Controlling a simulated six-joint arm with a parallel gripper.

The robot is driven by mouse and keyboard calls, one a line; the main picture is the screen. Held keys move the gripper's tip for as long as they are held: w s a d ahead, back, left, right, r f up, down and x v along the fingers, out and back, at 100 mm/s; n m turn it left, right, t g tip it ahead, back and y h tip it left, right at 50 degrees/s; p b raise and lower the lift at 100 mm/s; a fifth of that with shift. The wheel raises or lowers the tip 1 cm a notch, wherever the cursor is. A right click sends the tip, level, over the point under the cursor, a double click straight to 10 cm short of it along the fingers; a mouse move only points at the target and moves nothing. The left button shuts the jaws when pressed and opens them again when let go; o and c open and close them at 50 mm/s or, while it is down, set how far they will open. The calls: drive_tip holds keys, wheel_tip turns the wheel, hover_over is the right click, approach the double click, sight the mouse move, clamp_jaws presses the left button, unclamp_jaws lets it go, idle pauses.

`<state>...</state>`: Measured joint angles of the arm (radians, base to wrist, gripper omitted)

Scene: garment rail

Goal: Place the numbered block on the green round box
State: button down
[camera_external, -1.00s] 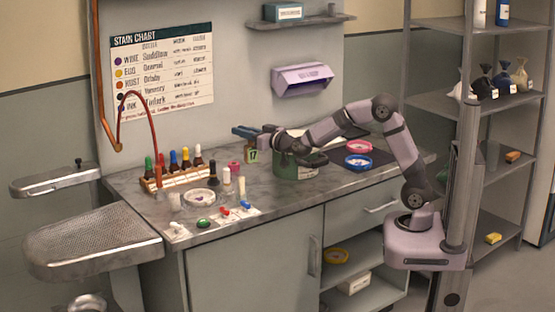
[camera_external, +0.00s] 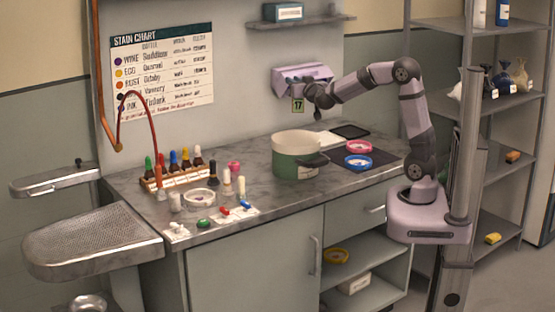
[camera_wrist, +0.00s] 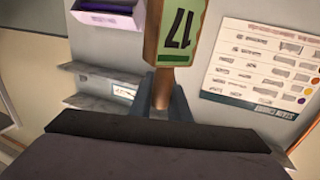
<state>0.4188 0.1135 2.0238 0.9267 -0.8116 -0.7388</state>
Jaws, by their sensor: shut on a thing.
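The numbered block (camera_external: 298,105) is a green tag-like piece marked 17 with a wooden edge and stem. My gripper (camera_external: 308,90) is shut on it and holds it high above the counter, in front of the wall. In the wrist view the block (camera_wrist: 183,30) shows its number upside down, with its stem between my fingers (camera_wrist: 162,97). The green round box (camera_external: 297,163) stands upright on the counter, below the block and apart from it. It has a cream upper band and a dark handle-like part at its right side.
A lilac wall box (camera_external: 290,75) is right behind my gripper. Pink and blue rings (camera_external: 358,161) lie on a dark mat right of the green box. Dropper bottles (camera_external: 174,163), jars and small coloured pieces fill the counter's left. A shelf (camera_external: 300,20) hangs above.

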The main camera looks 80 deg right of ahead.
wheel_tip(320, 180, down, 10)
drive_tip(key=s+g, duration=0.1)
drive_tip(key=shift+s+d+f+m+h, duration=0.15)
drive_tip(key=shift+d+f+m+h, duration=0.1)
drive_tip(key=shift+d+m+h, duration=0.1)
idle(0.6)
drive_tip(key=shift+f, duration=0.15)
drive_tip(key=c, duration=1.7)
unclamp_jaws()
drive_tip(key=shift+o, duration=0.2)
